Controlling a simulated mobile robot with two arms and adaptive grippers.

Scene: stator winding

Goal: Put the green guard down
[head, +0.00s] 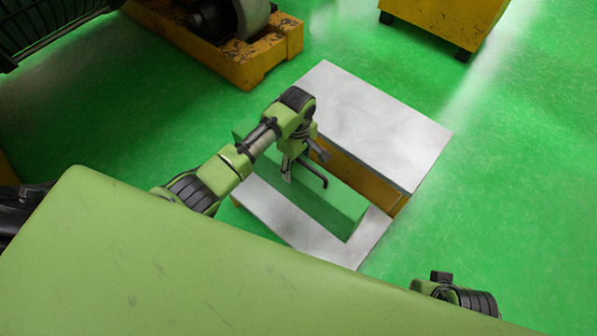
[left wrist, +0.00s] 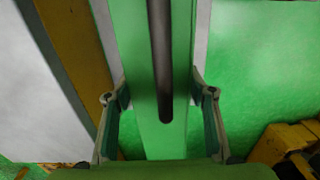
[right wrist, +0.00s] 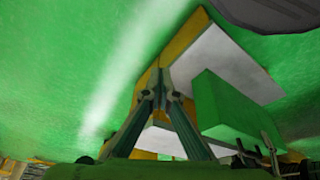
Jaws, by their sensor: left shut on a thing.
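The green guard (head: 340,204) is a long green block with a dark bent handle (head: 313,174). It is over the lower white step (head: 290,222) of a low two-level stand; I cannot tell whether it touches the step. My left gripper (head: 304,166) is shut on the guard from above. In the left wrist view, its fingers (left wrist: 163,98) press on both sides of the guard (left wrist: 150,135), with the dark handle between them. The guard also shows in the right wrist view (right wrist: 232,108). My right gripper (right wrist: 161,92) is shut and empty, apart from the guard.
The upper white top (head: 375,125) of the stand rises beside the guard, with a yellow side. A yellow base (head: 245,65) bearing a dark and grey machine stands at the back left. Another yellow block (head: 445,22) is at the back right. The green floor to the right is clear.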

